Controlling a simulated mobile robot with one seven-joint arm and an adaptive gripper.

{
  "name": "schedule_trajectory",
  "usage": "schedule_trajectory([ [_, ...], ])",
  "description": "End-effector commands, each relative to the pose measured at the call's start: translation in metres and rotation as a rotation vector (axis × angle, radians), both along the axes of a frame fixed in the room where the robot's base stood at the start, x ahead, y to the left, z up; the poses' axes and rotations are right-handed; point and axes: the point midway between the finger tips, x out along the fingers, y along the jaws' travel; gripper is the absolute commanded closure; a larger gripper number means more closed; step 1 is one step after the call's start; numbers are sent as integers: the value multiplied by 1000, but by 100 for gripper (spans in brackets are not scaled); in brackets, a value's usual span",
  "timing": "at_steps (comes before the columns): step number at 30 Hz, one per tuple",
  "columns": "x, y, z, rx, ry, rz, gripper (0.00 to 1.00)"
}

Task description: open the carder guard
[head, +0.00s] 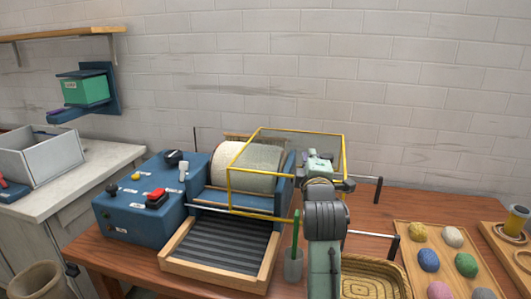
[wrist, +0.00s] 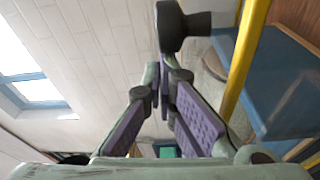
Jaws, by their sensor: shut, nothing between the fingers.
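The carder guard (head: 262,172) is a yellow frame with see-through panels. It stands over the front and right of the carder's pale drum (head: 255,167), seemingly lowered. In the wrist view a yellow bar of it (wrist: 240,65) runs down the right side. My gripper (head: 320,164) is at the guard's right side in the head view, partly hidden by my own wrist. In the wrist view my gripper (wrist: 165,68) has its purple-padded fingers together at the tips, with nothing held. A dark rounded knob (wrist: 183,28) shows just beyond the tips; I cannot tell whether they touch.
The blue control box (head: 150,197) with knobs and a red switch is at left. A ribbed feed tray (head: 217,262) lies in front. Black-ended rods (head: 379,190) stick out rightward.

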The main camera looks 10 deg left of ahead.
Motion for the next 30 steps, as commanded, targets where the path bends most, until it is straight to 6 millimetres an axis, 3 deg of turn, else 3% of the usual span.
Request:
schedule_trajectory([
  [1, 0, -26, -2, 2, -1, -12, 100],
  [3, -1, -49, -2, 2, -2, -10, 100],
  [12, -4, -115, -1, -1, -2, -4, 100],
  [19, -4, -136, 0, 0, 0, -1, 100],
  [30, -4, -139, 1, 0, 0, 0, 100],
])
